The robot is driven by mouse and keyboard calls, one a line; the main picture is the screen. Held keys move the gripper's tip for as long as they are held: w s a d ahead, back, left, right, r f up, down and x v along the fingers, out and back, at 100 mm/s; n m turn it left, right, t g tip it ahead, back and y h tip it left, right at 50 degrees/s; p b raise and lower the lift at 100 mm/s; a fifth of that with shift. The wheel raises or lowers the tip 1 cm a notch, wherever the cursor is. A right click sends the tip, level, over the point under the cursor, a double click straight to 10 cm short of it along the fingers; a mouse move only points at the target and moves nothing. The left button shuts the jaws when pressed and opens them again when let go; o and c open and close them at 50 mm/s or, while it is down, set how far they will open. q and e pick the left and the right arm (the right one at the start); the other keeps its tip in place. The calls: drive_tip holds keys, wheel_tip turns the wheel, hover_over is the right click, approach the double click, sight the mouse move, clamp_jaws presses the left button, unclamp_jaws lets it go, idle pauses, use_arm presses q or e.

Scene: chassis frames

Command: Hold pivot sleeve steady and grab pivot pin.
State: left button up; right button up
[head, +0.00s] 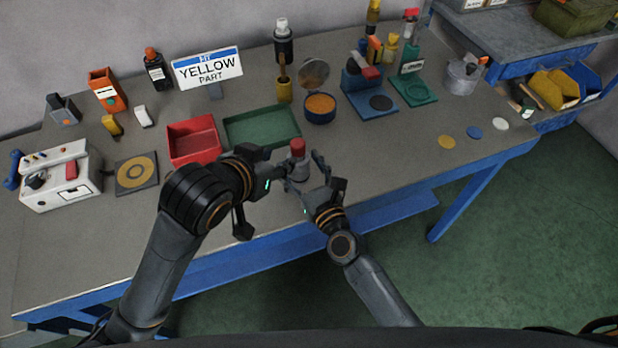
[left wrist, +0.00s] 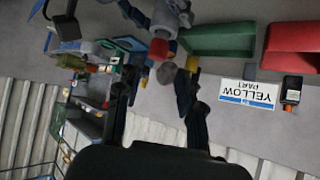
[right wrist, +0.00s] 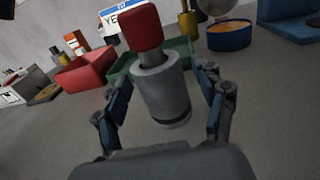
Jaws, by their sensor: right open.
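The pivot sleeve (head: 298,172) is a grey cylinder near the table's front edge. The pivot pin, with its red head (head: 298,148), stands up out of the sleeve's top. In the right wrist view the sleeve (right wrist: 162,92) lies between the fingers of my open right gripper (right wrist: 165,95), with gaps on both sides, and the red pin head (right wrist: 140,27) is above. My left gripper (head: 272,172) is just left of the sleeve. In the left wrist view its fingers (left wrist: 157,88) are apart and empty, with the red pin head (left wrist: 158,48) beyond them.
A green tray (head: 236,138) and a red bin (head: 192,131) stand behind the left gripper. A blue bowl (head: 320,112) of orange material and a blue fixture (head: 372,108) stand farther back. The table right of the grippers is clear up to coloured discs (head: 474,132).

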drive_tip(key=shift+w+a, duration=0.2)
drive_tip(key=shift+w, duration=0.3)
